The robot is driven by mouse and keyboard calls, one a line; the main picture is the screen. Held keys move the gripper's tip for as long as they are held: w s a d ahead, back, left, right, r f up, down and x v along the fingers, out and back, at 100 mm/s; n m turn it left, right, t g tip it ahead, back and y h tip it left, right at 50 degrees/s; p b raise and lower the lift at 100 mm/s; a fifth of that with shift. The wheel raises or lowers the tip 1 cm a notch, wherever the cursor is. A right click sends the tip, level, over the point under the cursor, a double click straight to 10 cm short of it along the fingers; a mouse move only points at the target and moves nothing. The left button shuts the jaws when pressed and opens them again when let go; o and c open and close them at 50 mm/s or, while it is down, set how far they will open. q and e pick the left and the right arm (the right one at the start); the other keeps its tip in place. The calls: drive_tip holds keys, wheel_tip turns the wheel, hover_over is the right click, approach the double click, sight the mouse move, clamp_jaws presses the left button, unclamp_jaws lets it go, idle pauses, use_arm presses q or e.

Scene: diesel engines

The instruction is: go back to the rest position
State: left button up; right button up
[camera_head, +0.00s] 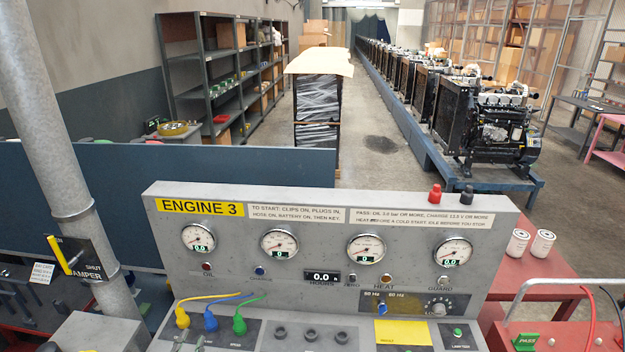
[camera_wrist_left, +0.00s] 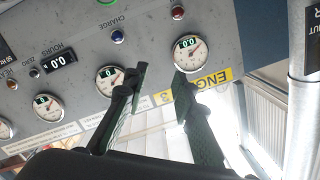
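My left gripper (camera_head: 188,342) just shows at the bottom edge of the head view, low in front of the Engine 3 panel (camera_head: 330,292). In the left wrist view my left gripper (camera_wrist_left: 160,77) has its two dark fingers spread apart with nothing between them. It is open and empty. The panel's gauges and yellow engine label (camera_wrist_left: 212,78) show beyond the fingers, upside down. My right gripper is not in either view.
Yellow, blue and green plugs (camera_head: 211,322) sit on the console near my left gripper. A grey post (camera_head: 62,140) and damper lever (camera_head: 61,254) stand left. A red table (camera_head: 540,278) with two white canisters (camera_head: 529,243) is at right.

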use_arm(q)
drive_tip(key=s+a+f+n+g+y, duration=0.3)
drive_tip(key=s+a+f+n+g, duration=0.15)
drive_tip(key=f, duration=0.65)
drive_tip(key=s+f+n+g+h, duration=0.2)
drive_tip(key=s+f+g, duration=0.7)
drive_tip(key=s+f, duration=1.15)
wheel_tip(320, 180, down, 28)
drive_tip(key=s+d+g+b, duration=0.1)
drive_tip(key=s+g+b, duration=0.1)
drive_tip(key=s+b, duration=0.1)
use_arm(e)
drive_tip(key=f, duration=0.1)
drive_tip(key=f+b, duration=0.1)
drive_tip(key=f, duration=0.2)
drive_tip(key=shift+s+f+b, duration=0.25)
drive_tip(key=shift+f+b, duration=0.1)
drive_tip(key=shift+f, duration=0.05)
use_arm(q)
drive_tip(key=s+f, duration=1.9)
drive_tip(key=f, duration=0.3)
drive_tip(key=shift+s+d+m+g+h+b, duration=0.2)
drive_tip(key=shift+s+m+g+h+b, duration=0.1)
drive_tip(key=shift+s+m+g+h, duration=0.15)
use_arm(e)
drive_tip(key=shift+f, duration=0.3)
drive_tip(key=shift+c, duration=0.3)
